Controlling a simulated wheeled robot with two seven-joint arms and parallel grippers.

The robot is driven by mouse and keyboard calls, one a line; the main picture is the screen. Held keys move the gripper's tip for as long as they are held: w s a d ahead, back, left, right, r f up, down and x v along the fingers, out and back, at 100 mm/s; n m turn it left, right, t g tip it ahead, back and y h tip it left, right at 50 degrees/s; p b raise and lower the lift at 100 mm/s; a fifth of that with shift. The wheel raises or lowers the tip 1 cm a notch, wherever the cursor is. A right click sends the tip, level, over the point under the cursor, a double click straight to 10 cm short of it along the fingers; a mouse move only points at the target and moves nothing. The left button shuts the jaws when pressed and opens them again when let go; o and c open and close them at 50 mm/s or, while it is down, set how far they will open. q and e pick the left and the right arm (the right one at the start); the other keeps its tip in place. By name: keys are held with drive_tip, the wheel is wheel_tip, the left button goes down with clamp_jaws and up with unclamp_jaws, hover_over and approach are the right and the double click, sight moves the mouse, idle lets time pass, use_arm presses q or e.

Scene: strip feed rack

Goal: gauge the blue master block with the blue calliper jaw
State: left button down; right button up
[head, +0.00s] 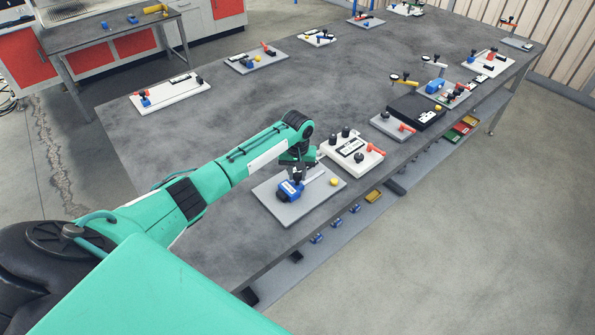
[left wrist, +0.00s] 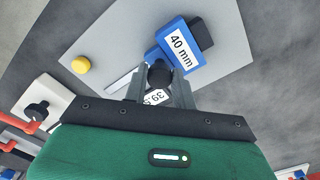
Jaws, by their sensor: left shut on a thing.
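A blue block labelled "40 mm" (left wrist: 181,49) sits on a light grey plate (left wrist: 110,38), with a black piece against its far end. In the head view the blue block (head: 289,188) shows just below my left gripper (head: 297,174). The left gripper (left wrist: 158,78) is shut on a black knob (left wrist: 159,74) close beside the blue block. A blue part (left wrist: 153,56) shows by the knob, probably the calliper jaw; I cannot tell whether it touches the block. A pale bar and a label reading "39" lie partly hidden by the fingers. My right gripper is not in view.
A yellow button (head: 333,181) stands on the same plate. A white fixture (head: 351,153) with black knobs and a red handle stands just behind it. More fixtures line the bench's right edge. The bench (head: 200,124) is clear in the middle.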

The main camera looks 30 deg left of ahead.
sight(296, 175)
use_arm(q)
drive_tip(key=c, duration=1.1)
unclamp_jaws()
drive_tip(key=shift+a+f, duration=0.15)
drive_tip(key=shift+a, duration=0.15)
drive_tip(key=shift+d+r, duration=0.2)
drive_tip(key=shift+r, duration=0.15)
drive_tip(key=r+b, duration=0.3)
drive_tip(key=r, duration=1)
drive_tip(key=shift+a+b, duration=0.2)
drive_tip(key=shift+b, duration=0.1)
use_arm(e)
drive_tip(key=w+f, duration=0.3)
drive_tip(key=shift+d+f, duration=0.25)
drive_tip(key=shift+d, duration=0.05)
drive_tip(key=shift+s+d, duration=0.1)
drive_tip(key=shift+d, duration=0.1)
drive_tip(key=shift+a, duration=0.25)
